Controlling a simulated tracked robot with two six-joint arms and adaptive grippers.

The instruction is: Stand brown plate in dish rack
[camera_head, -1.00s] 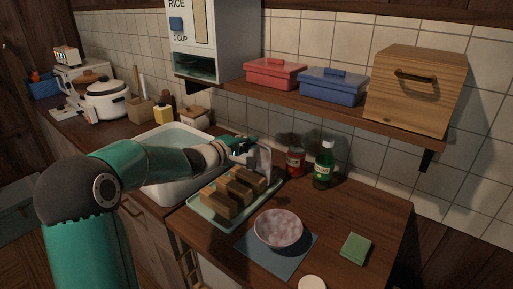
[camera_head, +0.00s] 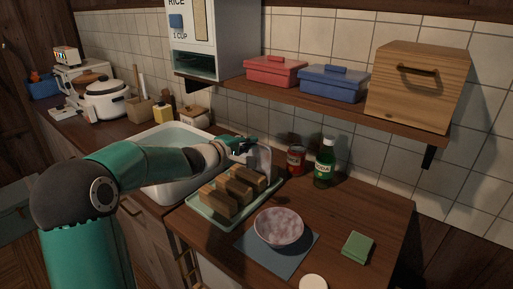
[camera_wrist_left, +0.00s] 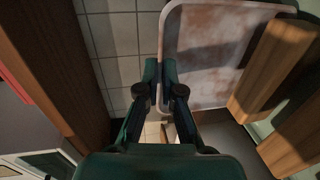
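The dish rack (camera_head: 196,208) is a pale green tray with several brown wooden blocks, on the counter right of the sink. A pale square plate with brown mottling (camera_head: 263,158) stands about upright at the rack's back end, its lower part hidden behind the blocks. In the left wrist view the plate (camera_wrist_left: 205,35) shows its broad face beside the wooden blocks. My left gripper (camera_head: 238,146) is at the plate's upper left edge. In the left wrist view its fingers (camera_wrist_left: 160,72) are closed with the plate's edge between them. My right gripper is not in view.
A mottled bowl (camera_head: 279,226) sits on a blue mat (camera_head: 250,250) in front of the rack. A red jar (camera_head: 296,160) and green bottle (camera_head: 325,165) stand behind. A green sponge (camera_head: 357,247) lies at right. A shelf (camera_head: 330,105) overhangs the counter.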

